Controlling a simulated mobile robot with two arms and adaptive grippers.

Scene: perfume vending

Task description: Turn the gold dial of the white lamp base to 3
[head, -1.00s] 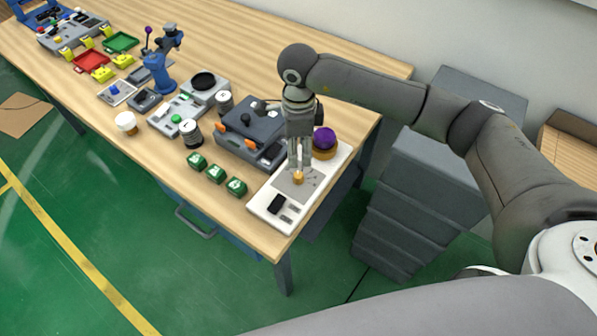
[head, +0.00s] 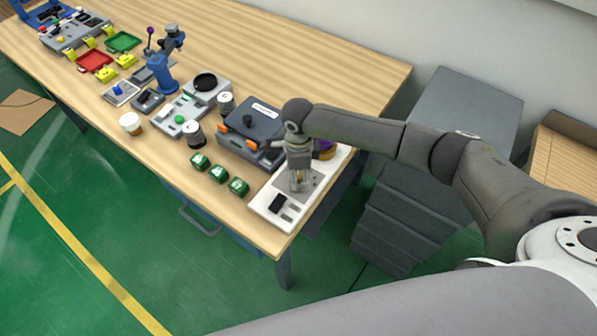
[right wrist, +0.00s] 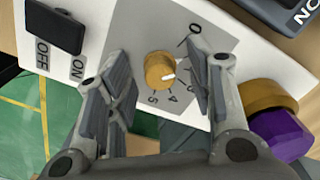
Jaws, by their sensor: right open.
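The white lamp base (head: 267,205) lies at the table's near right corner. Its gold dial (right wrist: 158,70) sits on a grey scale plate (right wrist: 140,30) in the right wrist view. The dial's white mark points right and slightly down. The 0, 4 and 5 of the scale are readable; numbers between 0 and 4 are partly covered by a finger. My right gripper (head: 298,187) is over the dial, pointing down. In the right wrist view my right gripper (right wrist: 160,62) is open, one finger on each side of the dial with gaps. My left gripper is out of view.
On the base are a black ON/OFF switch (right wrist: 54,27) and a purple knob (right wrist: 281,133) on a gold ring. A dark grey device (head: 252,125) stands close behind the base. Several green blocks (head: 218,174) lie left of it. Grey drawers (head: 405,215) stand right of the table.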

